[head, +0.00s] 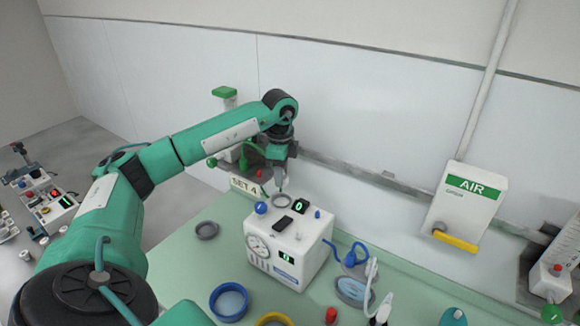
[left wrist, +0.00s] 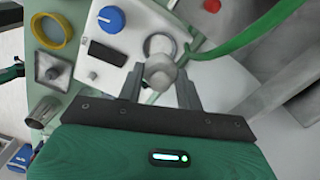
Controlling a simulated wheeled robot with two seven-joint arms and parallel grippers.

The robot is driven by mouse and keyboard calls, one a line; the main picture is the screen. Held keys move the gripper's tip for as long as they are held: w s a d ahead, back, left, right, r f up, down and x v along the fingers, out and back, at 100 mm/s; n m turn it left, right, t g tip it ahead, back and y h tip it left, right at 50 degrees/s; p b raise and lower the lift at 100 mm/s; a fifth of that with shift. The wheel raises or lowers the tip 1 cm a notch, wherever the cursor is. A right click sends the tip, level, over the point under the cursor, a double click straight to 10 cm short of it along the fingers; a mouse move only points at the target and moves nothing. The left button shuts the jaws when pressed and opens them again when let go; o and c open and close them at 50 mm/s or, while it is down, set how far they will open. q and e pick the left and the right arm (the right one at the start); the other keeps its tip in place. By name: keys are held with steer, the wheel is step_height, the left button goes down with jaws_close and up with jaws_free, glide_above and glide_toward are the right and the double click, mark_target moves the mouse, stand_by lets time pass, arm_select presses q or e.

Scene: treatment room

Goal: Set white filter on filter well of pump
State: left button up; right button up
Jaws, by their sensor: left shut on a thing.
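The white pump (head: 290,262) stands on the green table, with a dial on its front and green lit displays. Its filter well (head: 282,201) is a grey-rimmed ring on the pump's top; it also shows in the left wrist view (left wrist: 160,40). My left gripper (head: 282,182) points down above the well. In the left wrist view the left gripper (left wrist: 160,84) is shut on the small white filter (left wrist: 159,70). The filter overlaps the well's near rim there, and I cannot tell whether they touch. My right gripper is not in view.
A blue knob (head: 261,208) and a black block (head: 282,223) are on the pump top. Blue tubing (head: 345,250) lies right. The SET 4 sign (head: 244,187) stands behind.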

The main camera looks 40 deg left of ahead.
arm_select(q)
steer(key=shift+s+f, duration=0.2)
steer(key=shift+f, duration=0.15)
steer(key=shift+w+f+b, duration=0.2)
steer(key=shift+f+b, duration=0.7)
steer(key=shift+f, duration=0.05)
steer(key=shift+s+f+b, duration=0.1)
steer(key=shift+f+b, duration=0.25)
steer(key=shift+f, duration=0.2)
steer(key=shift+f+b, duration=0.75)
steer(key=shift+f, duration=0.75)
stand_by(1.2)
steer(key=o, duration=1)
steer(key=shift+o, duration=0.2)
